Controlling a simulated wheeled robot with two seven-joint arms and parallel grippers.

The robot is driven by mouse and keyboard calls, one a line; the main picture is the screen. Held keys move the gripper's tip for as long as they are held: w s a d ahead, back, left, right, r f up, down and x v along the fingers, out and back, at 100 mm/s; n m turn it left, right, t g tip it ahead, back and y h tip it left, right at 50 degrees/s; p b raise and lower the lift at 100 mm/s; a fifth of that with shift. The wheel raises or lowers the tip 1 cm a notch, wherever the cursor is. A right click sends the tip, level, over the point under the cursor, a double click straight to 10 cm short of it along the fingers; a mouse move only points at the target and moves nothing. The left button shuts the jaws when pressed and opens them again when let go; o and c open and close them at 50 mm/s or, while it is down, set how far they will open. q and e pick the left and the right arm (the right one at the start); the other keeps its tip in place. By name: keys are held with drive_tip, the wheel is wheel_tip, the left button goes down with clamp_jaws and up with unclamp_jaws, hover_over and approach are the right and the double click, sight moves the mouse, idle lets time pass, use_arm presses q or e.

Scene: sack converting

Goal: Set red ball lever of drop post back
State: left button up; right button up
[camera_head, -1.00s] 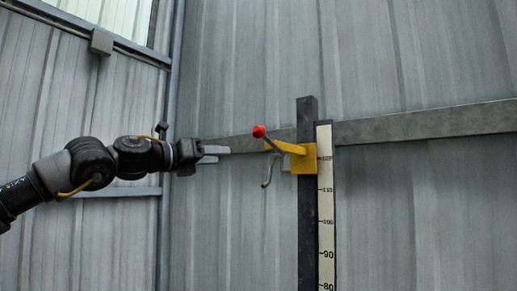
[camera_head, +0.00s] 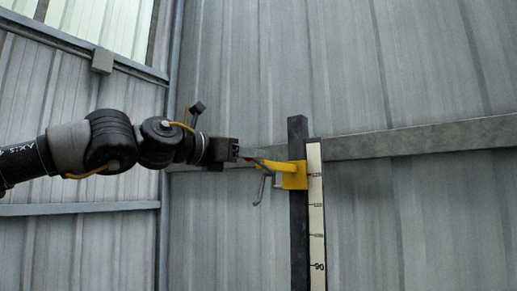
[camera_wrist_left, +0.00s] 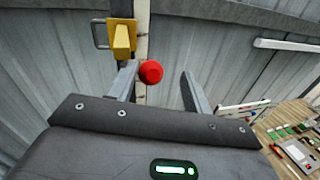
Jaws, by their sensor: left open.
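The drop post (camera_head: 298,235) is a dark upright bar with a yellow bracket (camera_head: 294,175) and a grey hook (camera_head: 262,188). In the left wrist view the red ball (camera_wrist_left: 151,72) shows between the open fingers of my left gripper (camera_wrist_left: 160,82), closer to the left finger. Whether it touches that finger I cannot tell. The yellow bracket (camera_wrist_left: 123,38) is beyond the ball. My right gripper is not in view.
A white numbered scale (camera_head: 316,215) runs along the post's right side. A grey horizontal rail (camera_head: 430,138) crosses the corrugated wall behind the post. In the left wrist view a table or board with small items (camera_wrist_left: 295,145) shows at the lower right.

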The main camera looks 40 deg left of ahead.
use_arm(q)
drive_tip(key=w, duration=0.2)
drive_tip(key=shift+w+a+p, duration=0.35)
drive_tip(key=shift+a+p, duration=0.05)
drive_tip(key=shift+w+a+f, duration=0.1)
drive_tip(key=shift+w+a, duration=0.15)
drive_tip(key=shift+w, duration=0.2)
drive_tip(key=shift+w+d, duration=0.2)
drive_tip(key=shift+d, duration=0.3)
drive_tip(key=shift+a, duration=0.3)
drive_tip(key=c, duration=0.5)
drive_tip(key=shift+d, duration=0.2)
drive_tip(key=c, duration=0.5)
clamp_jaws()
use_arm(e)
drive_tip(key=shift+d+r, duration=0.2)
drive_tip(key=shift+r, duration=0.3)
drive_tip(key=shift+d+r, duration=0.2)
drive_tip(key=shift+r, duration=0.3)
